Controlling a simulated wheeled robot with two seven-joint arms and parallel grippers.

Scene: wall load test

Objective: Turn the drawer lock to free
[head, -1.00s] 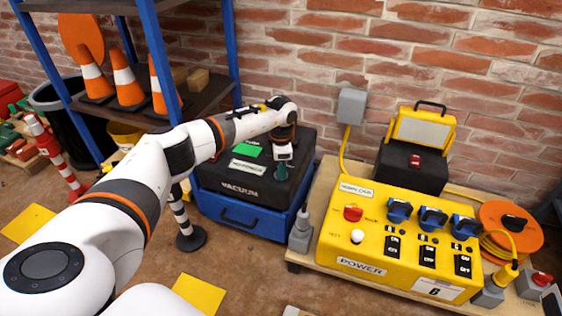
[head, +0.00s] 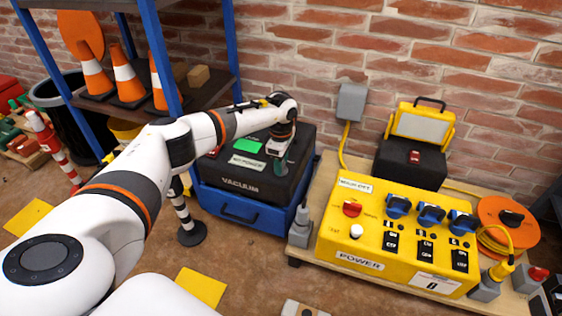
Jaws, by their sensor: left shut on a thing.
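The black box marked VACUUM (head: 262,182) stands at the centre against the brick wall, on a blue drawer unit (head: 240,213) with a dark handle. My left gripper (head: 280,158) reaches down at the right part of the box top. It is shut on a small dark green piece (head: 281,168), which I take for the drawer lock's knob or key. The gripper hides most of it, so its turn position cannot be read. A bright green patch (head: 249,147) and a white label (head: 246,162) lie left of the gripper. My right gripper is not in view.
A yellow power box (head: 400,235) with a red knob (head: 352,208) and blue sockets stands on a wooden board at right. A blue-framed shelf with cones (head: 130,80) stands at left.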

